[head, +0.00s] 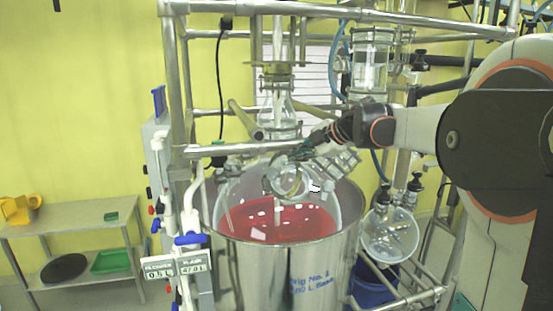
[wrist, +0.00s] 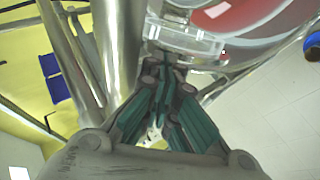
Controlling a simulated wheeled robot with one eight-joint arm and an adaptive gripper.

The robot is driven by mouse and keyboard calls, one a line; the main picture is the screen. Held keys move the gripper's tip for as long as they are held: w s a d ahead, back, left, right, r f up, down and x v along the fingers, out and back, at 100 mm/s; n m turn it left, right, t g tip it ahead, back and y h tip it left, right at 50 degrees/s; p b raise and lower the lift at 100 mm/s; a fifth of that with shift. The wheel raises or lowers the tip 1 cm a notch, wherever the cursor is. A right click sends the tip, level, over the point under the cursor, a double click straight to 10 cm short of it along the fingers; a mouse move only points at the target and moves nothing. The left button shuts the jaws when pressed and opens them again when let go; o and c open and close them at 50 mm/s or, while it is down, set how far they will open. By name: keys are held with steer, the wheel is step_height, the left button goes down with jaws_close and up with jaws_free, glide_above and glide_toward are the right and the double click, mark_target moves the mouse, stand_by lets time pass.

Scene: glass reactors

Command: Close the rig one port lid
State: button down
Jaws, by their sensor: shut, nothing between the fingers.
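The rig one reactor is a large steel vessel (head: 285,262) with a clear glass dome, and red liquid (head: 278,222) shows inside. A round glass port (head: 288,180) sits on the front of the dome. A clear piece with a straight edge, possibly the port lid (wrist: 186,38), lies just beyond my fingertips in the wrist view; I cannot tell whether it is open or seated. My gripper (head: 303,152) is shut and empty by the upper edge of the port. Its teal fingers also show in the wrist view (wrist: 166,62). Whether they touch the glass is unclear.
A steel pipe frame (head: 182,95) surrounds the reactor, with a horizontal bar (head: 235,150) close to my gripper. A round glass flask (head: 390,235) hangs at the right. A blue-handled valve (head: 190,239) stands at the left front. A shelf table (head: 75,215) is far left.

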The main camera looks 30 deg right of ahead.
steer(key=d, duration=0.1)
steer(key=d+f, duration=0.1)
steer(key=d, duration=0.1)
steer(key=w+d, duration=0.1)
steer(key=d, duration=0.1)
steer(key=shift+d+f+b, duration=0.25)
steer(key=shift+f+b, duration=0.1)
steer(key=shift+a, duration=0.15)
stand_by(1.1)
